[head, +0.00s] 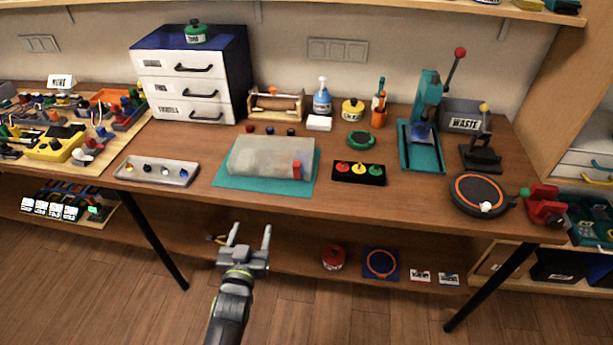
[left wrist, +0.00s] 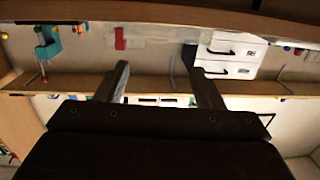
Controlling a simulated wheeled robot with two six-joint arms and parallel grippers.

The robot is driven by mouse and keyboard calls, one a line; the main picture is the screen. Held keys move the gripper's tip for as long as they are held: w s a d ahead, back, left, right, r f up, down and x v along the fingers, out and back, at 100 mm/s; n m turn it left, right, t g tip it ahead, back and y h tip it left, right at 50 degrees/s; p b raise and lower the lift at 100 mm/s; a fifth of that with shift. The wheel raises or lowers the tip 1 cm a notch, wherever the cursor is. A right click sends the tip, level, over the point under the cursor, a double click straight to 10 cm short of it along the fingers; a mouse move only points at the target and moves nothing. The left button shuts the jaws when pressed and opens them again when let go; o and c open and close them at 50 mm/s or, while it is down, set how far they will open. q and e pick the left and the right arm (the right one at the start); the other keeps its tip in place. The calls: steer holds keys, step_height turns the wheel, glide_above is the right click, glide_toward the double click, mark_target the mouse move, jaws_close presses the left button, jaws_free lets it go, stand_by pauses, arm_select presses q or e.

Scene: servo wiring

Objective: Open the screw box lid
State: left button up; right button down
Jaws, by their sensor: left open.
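A low, cloudy, see-through box (head: 262,157) with a red tab (head: 297,170) at its right front lies on a teal mat (head: 228,182) in the middle of the bench. It looks closed, and I cannot tell for sure that it is the screw box. My left gripper (head: 250,232) is open and empty, in front of the bench's front edge and apart from the box. In the left wrist view its two fingers (left wrist: 160,72) stand apart with nothing between them. My right gripper is not in view.
A white drawer cabinet (head: 185,90) stands behind left. A metal tray (head: 157,171) lies left of the mat and a black button panel (head: 359,173) right of it. A teal press (head: 425,125), waste bin (head: 465,118) and round turntable (head: 479,194) stand at right. A shelf (head: 300,245) runs below.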

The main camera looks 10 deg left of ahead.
arm_select(q)
steer(key=w+b, duration=0.4)
steer(key=w, duration=0.1)
steer(key=w+b, duration=0.4)
steer(key=w, duration=0.2)
steer(key=w+r+b, duration=0.1)
steer(key=w+b, duration=0.3)
steer(key=w, duration=0.1)
steer(key=shift+w+a+r+b, duration=0.1)
steer(key=shift+w+a+b, duration=0.05)
steer(key=shift+w+b, duration=0.15)
steer(key=shift+w+r+b, duration=0.1)
steer(key=shift+w+b, duration=0.2)
steer(key=shift+w, duration=0.3)
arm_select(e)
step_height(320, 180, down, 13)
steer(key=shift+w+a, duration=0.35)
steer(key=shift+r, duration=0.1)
arm_select(q)
jaws_close()
steer(key=shift+r, duration=0.15)
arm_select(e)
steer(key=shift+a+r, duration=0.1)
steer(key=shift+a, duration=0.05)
